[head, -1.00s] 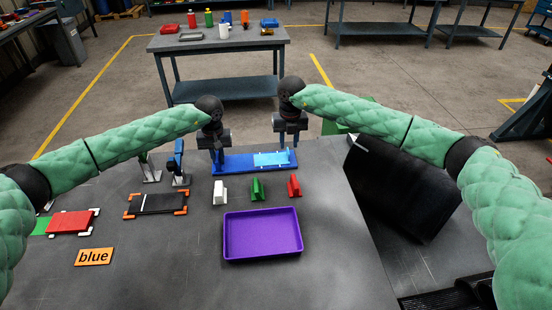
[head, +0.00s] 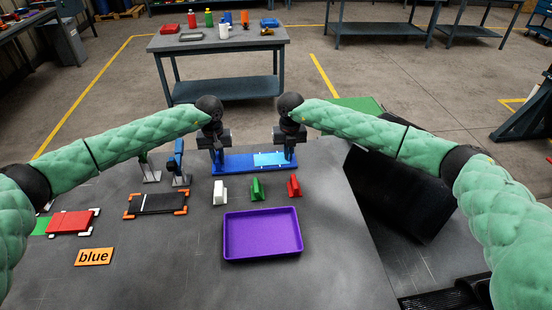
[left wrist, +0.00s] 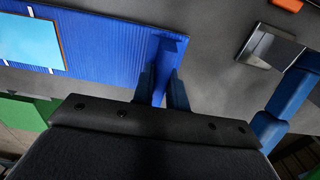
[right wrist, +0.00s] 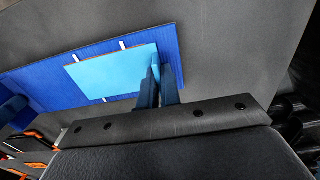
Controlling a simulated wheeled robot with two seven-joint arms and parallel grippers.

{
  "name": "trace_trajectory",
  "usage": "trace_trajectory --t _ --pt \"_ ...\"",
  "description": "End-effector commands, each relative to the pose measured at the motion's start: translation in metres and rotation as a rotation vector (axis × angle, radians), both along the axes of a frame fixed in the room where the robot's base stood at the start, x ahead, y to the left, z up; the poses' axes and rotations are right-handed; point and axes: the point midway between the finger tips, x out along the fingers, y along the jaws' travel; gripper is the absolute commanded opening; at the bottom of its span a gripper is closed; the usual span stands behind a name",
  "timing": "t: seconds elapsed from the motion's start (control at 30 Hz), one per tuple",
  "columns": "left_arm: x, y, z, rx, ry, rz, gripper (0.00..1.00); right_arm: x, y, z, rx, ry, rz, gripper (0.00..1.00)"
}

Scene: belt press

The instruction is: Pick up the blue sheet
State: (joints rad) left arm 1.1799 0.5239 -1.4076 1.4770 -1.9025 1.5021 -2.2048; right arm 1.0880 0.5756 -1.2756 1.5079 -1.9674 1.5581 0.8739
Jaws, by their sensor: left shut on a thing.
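The blue sheet (head: 236,164) is a long dark blue ribbed strip lying at the far edge of the grey table. A light blue plate (head: 271,159) lies on its right half, with white marks at its edges. My left gripper (head: 217,160) is at the sheet's left end. In the left wrist view its fingers (left wrist: 163,92) are shut on the raised blue end of the sheet (left wrist: 110,45). My right gripper (head: 290,157) is at the right end. In the right wrist view its fingers (right wrist: 165,85) stand close together at that end; their grip is unclear.
A black plate with orange corners (head: 156,204), a red pad (head: 70,222) and a "blue" card (head: 94,257) lie left.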

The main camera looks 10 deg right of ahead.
Motion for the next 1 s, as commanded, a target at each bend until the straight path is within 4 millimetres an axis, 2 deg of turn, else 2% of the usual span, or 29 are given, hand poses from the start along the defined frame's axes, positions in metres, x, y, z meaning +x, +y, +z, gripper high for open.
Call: trace_trajectory --t 0.23,0.37,0.8,1.0 --pt "0.000 0.000 0.000 -0.001 0.000 0.000 0.00 0.000 0.000 0.001 0.000 -0.001 0.000 0.00" --pt "0.000 0.000 0.000 0.000 0.000 0.000 0.00 0.001 0.000 0.010 0.001 -0.002 0.000 0.00" --pt "0.000 0.000 0.000 0.000 0.000 0.000 0.00 0.000 0.000 0.083 0.000 -0.002 0.001 0.00" --pt "0.000 0.000 0.000 0.000 0.000 0.000 0.00 0.000 0.000 0.100 0.000 -0.001 0.000 0.00"
